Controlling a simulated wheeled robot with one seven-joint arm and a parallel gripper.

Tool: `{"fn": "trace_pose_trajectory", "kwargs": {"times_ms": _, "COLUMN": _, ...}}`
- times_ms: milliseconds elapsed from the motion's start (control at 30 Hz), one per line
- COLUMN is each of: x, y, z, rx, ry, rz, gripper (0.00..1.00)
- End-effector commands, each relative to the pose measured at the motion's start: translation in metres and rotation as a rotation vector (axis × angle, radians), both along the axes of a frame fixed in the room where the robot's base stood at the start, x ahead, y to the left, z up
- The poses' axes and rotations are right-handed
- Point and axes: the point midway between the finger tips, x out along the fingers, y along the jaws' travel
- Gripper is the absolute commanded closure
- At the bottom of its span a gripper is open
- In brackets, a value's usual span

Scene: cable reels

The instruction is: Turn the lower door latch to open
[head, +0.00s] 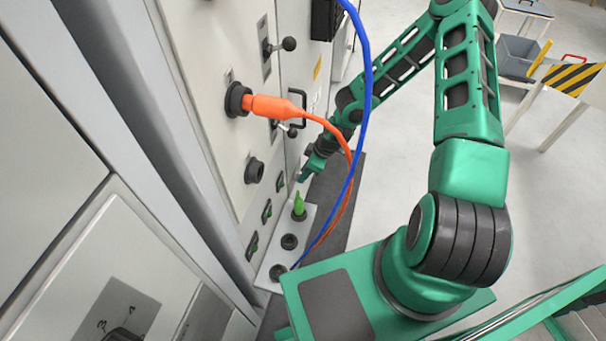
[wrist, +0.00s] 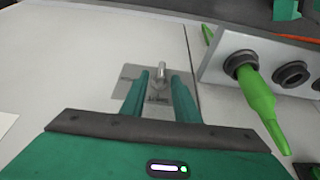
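In the wrist view a latch with a short, pale metal lever (wrist: 161,72) sits on a grey plate (wrist: 128,72) on the light cabinet door. My gripper (wrist: 160,78) points at it, with its two green fingers apart, one on each side of the lever. I see a gap between the fingers and cannot tell whether either touches the lever. In the head view my gripper (head: 307,172) is low, close to the cabinet front. A latch handle with a dark ball (head: 292,132) shows just above it, partly behind the orange plug. I cannot tell whether it is the same latch.
An orange plug (head: 272,105) with its cable and a blue cable (head: 367,75) hang in front of the cabinet. Another ball-handled latch (head: 289,44) is higher up. A socket box (head: 309,220) with a green plug (head: 299,205) stands low. Open floor lies to the right.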

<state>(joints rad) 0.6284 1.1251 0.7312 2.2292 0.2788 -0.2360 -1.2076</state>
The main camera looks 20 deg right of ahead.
Motion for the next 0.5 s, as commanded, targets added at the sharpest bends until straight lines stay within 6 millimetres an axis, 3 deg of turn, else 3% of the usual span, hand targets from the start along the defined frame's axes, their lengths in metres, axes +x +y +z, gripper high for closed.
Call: {"fn": "trace_pose_trajectory", "kwargs": {"times_ms": 500, "x": 0.0023, "y": 0.0038, "z": -0.0108, "rx": 0.0, "ry": 0.0, "rz": 0.0, "gripper": 0.74}}
